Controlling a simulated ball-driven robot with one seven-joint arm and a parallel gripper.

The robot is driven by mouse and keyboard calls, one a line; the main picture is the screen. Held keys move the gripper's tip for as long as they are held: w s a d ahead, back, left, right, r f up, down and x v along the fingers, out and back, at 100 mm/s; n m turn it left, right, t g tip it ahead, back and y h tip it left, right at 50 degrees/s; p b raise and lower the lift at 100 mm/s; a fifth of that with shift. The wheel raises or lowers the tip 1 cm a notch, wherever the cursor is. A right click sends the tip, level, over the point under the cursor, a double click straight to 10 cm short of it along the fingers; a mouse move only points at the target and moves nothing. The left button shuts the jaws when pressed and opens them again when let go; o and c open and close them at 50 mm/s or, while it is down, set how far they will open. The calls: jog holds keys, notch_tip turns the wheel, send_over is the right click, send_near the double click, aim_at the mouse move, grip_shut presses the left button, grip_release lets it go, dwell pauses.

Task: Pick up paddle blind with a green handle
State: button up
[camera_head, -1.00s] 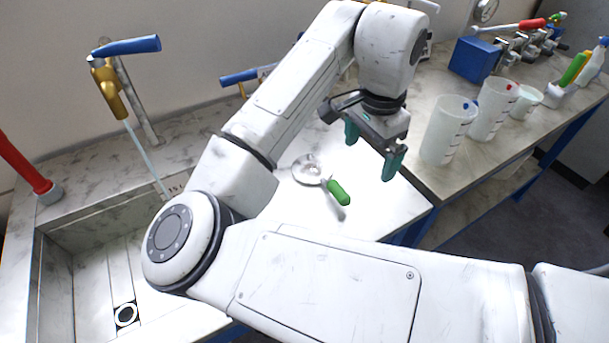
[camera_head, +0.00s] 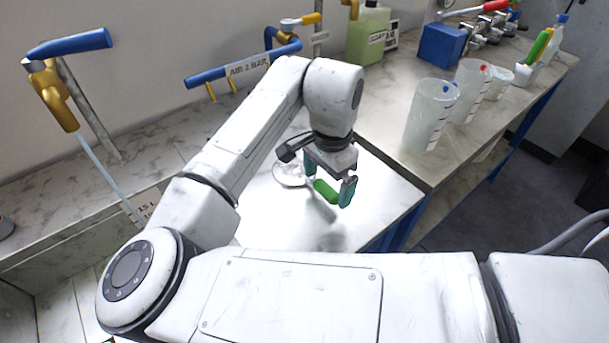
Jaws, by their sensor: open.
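The paddle blind lies on the white marbled counter, with a round pale metal disc (camera_head: 289,174) and a green handle (camera_head: 326,191) pointing to the lower right. My gripper (camera_head: 329,184) is open, with two teal fingers pointing down. In the picture, the green handle shows between the two fingers. I cannot tell how high the fingertips are above the counter. The gripper body and left finger hide part of the tool between disc and handle.
Translucent beakers (camera_head: 431,115) stand on the bench at right, beside a blue box (camera_head: 442,45). A green-filled bottle (camera_head: 369,35) stands behind. A blue air pipe (camera_head: 243,66) runs along the wall. A sink lies at lower left. The counter around the paddle blind is clear.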

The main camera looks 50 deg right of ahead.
aim_at(327, 187)
jog(key=shift+f, duration=1.6)
jog(key=shift+r, duration=0.1)
jog(key=c, duration=1.5)
